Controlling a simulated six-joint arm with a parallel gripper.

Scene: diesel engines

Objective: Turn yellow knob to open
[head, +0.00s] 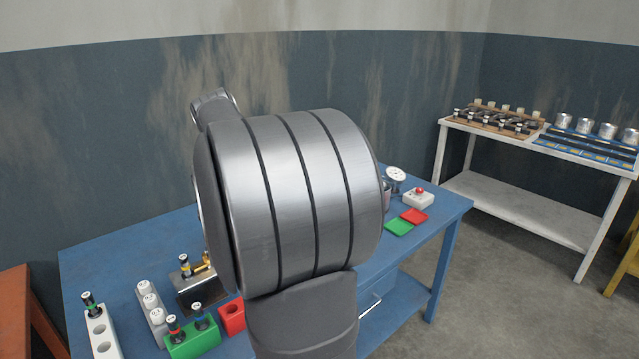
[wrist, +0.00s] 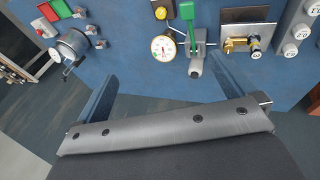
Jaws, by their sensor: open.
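A small yellow knob (wrist: 160,13) is at the top edge of the wrist view, just above a round white-faced gauge with a brass rim (wrist: 163,48). A green-handled part (wrist: 187,12) stands to its right. My gripper (wrist: 164,67) is open and empty. Its two fingers are spread wide, and the yellow knob lies beyond the fingertips, apart from them. In the head view my arm covers the middle of the table and hides the gripper, the yellow knob and the gauge.
The blue table (head: 110,255) holds a metal block with brass fittings (head: 200,290), a green holder (head: 195,342), a red block (head: 232,316) and a white holder (head: 102,330). Green and red pads (head: 399,228) lie at right. A white shelf table (head: 515,205) stands behind.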

